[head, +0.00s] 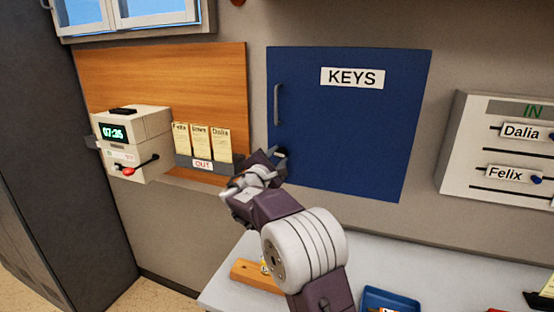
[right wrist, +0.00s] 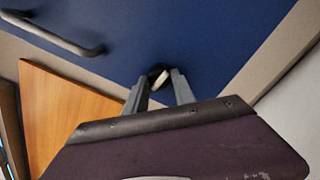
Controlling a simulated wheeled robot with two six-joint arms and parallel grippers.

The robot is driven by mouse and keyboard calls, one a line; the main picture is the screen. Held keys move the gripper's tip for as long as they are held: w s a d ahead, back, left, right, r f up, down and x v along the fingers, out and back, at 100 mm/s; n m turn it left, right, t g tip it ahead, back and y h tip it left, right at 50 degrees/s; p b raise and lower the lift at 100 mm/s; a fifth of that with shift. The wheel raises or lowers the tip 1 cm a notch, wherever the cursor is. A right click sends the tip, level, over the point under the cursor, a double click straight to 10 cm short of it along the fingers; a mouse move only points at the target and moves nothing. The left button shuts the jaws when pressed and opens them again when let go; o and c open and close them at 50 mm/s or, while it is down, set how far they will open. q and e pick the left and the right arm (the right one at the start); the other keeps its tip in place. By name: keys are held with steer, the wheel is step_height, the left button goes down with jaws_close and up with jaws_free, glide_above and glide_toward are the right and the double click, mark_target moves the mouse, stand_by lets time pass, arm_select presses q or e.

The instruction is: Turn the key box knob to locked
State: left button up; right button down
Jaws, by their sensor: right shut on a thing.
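The blue key box (head: 355,130) hangs on the wall, its door shut, with a KEYS label and a grey bar handle (head: 277,104) at its left edge. The handle also shows in the right wrist view (right wrist: 55,33). The knob (right wrist: 156,74) is a small dark piece with a pale part, low on the left of the door. My right gripper (right wrist: 158,90) is shut on the knob, its two fingers on either side of it. In the head view my right gripper (head: 278,158) hides most of the knob, so its setting cannot be read. My left gripper is not in view.
Left of the key box are a time clock (head: 133,143) and an OUT card rack (head: 205,155) on a wooden board (head: 170,75). An IN board (head: 505,150) hangs at the right. Below is a table (head: 340,262) with a wooden block (head: 256,277) and a blue tray (head: 392,300).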

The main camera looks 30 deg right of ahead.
steer(key=shift+n, duration=0.9)
steer(key=c, duration=1)
jaws_free()
steer(key=shift+d, duration=0.1)
steer(key=shift+c, duration=0.2)
steer(key=b+v, duration=0.2)
steer(key=v, duration=0.7)
